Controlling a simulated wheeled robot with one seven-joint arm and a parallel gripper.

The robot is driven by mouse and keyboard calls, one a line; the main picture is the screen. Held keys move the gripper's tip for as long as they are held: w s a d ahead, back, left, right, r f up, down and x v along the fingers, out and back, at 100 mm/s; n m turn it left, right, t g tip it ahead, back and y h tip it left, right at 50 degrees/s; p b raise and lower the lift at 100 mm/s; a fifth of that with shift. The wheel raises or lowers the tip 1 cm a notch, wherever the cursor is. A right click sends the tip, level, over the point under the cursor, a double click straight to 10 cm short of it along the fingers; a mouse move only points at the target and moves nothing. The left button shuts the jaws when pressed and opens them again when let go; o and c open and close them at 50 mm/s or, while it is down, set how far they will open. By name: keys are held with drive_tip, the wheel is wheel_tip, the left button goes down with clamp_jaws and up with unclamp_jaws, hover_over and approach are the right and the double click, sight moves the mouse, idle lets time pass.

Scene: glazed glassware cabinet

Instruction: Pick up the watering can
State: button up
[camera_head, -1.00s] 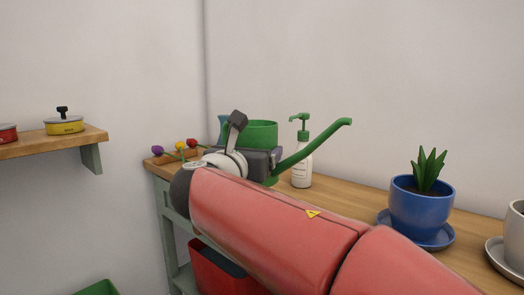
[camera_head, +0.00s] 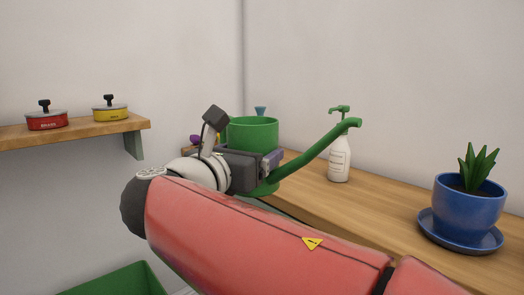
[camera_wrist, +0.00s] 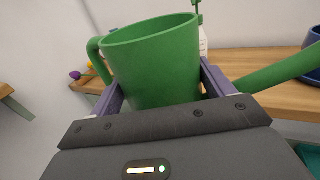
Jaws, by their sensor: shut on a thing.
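The green watering can (camera_head: 253,133) is upright at my gripper (camera_head: 268,165), its long spout reaching right and up in the head view. In the wrist view, the can (camera_wrist: 152,65) sits between the two fingers of my gripper (camera_wrist: 162,88), which are shut on its body. Its handle loop shows on the left and part of its spout on the right. The can appears held in front of the table edge; its underside is partly hidden by my arm in the head view.
The wooden table (camera_head: 385,222) bears a white bottle with green pump (camera_head: 339,160) and a potted plant in a blue pot (camera_head: 468,205). A wall shelf (camera_head: 75,133) holds a red pot (camera_head: 47,120) and a yellow pot (camera_head: 109,112). A green bin (camera_head: 120,280) stands below.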

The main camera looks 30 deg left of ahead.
drive_tip(key=shift+s+a+r, duration=0.1)
drive_tip(key=shift+s+a, duration=0.2)
drive_tip(key=shift+s, duration=0.5)
drive_tip(key=shift+s+a, duration=0.3)
drive_tip(key=shift+s, duration=0.5)
drive_tip(key=shift+s, duration=0.1)
